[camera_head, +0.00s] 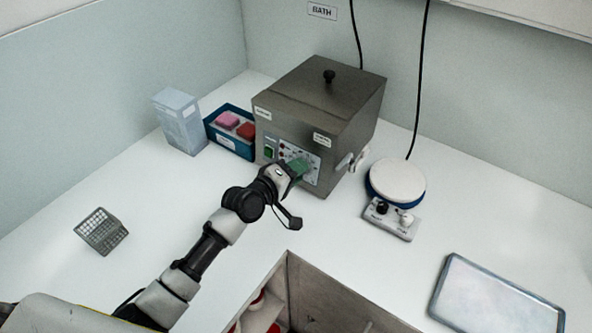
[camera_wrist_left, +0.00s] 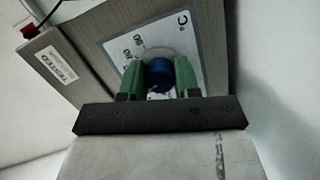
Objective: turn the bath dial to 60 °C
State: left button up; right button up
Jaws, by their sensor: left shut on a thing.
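The bath (camera_head: 318,100) is a grey metal box with a lid and black knob, standing against the back wall under a BATH sign. Its front has a white dial plate (camera_head: 313,165) with marks. In the left wrist view the dial (camera_wrist_left: 158,76) is a round blue knob on the white scale plate (camera_wrist_left: 185,33); numbers and °C show, but its setting cannot be read. My left gripper (camera_wrist_left: 159,80) has green fingers on either side of the dial and is shut on it. In the head view the gripper (camera_head: 297,168) hides the dial. My right gripper is not in view.
A hotplate (camera_head: 396,182) with a white round top stands right of the bath. A blue bin (camera_head: 231,145) with pink and red items and a pale box (camera_head: 180,122) stand left. The counter between is clear.

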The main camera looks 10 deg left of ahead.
pick_arm(q)
jog(key=o, duration=0.9)
jog(key=shift+b+v, duration=0.7)
jog(key=shift+v, duration=4.7)
jog(key=shift+f, duration=0.1)
